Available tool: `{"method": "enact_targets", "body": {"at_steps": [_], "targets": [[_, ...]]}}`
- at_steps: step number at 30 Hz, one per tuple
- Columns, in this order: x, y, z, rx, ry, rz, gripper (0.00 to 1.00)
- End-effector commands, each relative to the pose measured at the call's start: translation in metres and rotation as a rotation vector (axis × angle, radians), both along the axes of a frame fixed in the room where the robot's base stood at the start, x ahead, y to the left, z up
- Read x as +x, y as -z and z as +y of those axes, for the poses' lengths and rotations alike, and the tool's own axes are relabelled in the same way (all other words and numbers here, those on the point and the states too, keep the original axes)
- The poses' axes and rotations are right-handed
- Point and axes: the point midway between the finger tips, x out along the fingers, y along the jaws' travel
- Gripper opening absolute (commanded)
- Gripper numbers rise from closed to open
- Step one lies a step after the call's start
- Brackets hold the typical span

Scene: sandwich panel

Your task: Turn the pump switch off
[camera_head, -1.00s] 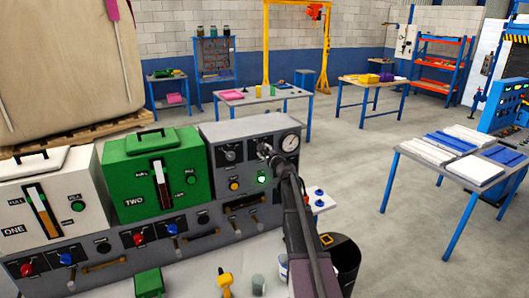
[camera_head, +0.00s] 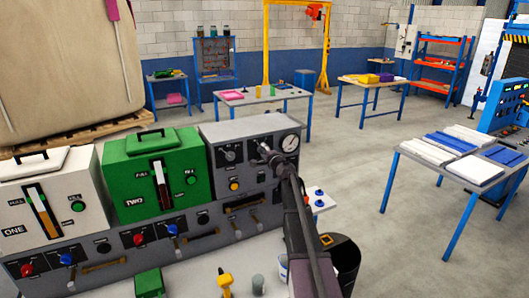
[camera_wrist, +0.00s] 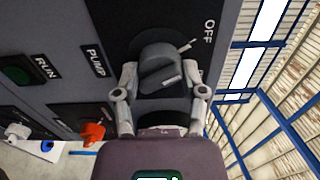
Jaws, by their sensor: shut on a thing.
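The pump switch is a dark grey rotary knob (camera_wrist: 158,62) on a black plate, seen close up in the wrist view. The word PUMP is to its left and OFF to its upper right. A white line on the knob and a white mark beside it both slant toward the OFF side. My gripper (camera_wrist: 160,82) has one finger on each side of the knob and is shut on it. In the head view my gripper (camera_head: 264,151) is at the grey panel (camera_head: 225,133), left of the gauge, and hides most of the switch.
The RUN lamp (camera_wrist: 17,70) is dark green in the wrist view. An orange knob (camera_wrist: 93,132) is below it. A round gauge (camera_head: 290,143) is close to the right of my gripper. Green tank TWO (camera_head: 125,180) and white tank ONE (camera_head: 20,205) stand to the left.

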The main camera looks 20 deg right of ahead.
Motion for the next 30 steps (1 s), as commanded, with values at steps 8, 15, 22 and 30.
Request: {"method": "enact_targets", "body": {"at_steps": [8, 15, 22, 30], "targets": [[0.0024, -0.001, -0.0009, -0.038, 0.001, -0.002, 0.07], [0.0024, -0.0011, -0.0011, -0.038, 0.001, -0.002, 0.07], [0.0017, -0.0008, -0.0012, -0.038, 0.001, -0.002, 0.89], [0.0006, -0.0004, -0.001, -0.039, 0.001, -0.001, 0.89]]}}
